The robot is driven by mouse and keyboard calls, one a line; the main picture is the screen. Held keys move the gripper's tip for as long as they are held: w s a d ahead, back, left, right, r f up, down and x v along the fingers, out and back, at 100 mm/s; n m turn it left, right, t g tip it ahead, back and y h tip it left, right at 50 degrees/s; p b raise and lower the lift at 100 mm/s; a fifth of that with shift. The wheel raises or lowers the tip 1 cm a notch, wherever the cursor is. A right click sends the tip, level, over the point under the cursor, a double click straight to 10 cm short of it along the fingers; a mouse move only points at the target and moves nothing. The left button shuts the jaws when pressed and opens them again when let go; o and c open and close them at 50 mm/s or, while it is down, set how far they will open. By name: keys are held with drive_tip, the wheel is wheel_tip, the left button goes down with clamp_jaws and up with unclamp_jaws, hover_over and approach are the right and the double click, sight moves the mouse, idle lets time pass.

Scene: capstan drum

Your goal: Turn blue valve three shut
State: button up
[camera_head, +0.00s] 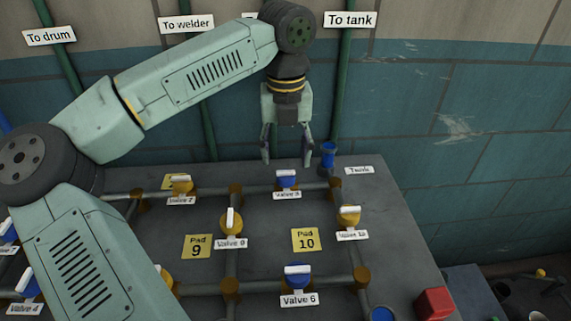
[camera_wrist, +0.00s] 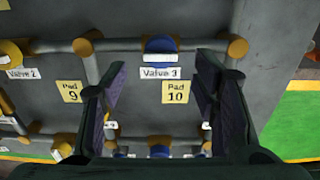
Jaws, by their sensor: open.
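Blue valve three (camera_head: 286,180) sits on the pipe at the back of the grey table, with a white handle bar on top and a "Valve 3" label in front. It also shows in the wrist view (camera_wrist: 160,46), top centre, with its bar lying along the pipe, left to right. My gripper (camera_head: 287,160) is open and empty, pointing down above the table near valve three. In the wrist view its two fingers (camera_wrist: 156,85) stand apart, on either side of Pad 10, and do not touch the valve.
Yellow valve 2 (camera_head: 181,185), valve 9 (camera_head: 230,221), a yellow valve (camera_head: 348,216) at right and blue valve 6 (camera_head: 297,276) stand around on pipes. A blue upright fitting (camera_head: 328,154) is right of valve three. A red block (camera_head: 434,304) sits front right.

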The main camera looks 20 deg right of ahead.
sight(286, 171)
wheel_tip(286, 171, down, 5)
drive_tip(key=shift+p, duration=0.45)
drive_tip(key=c, duration=1.2)
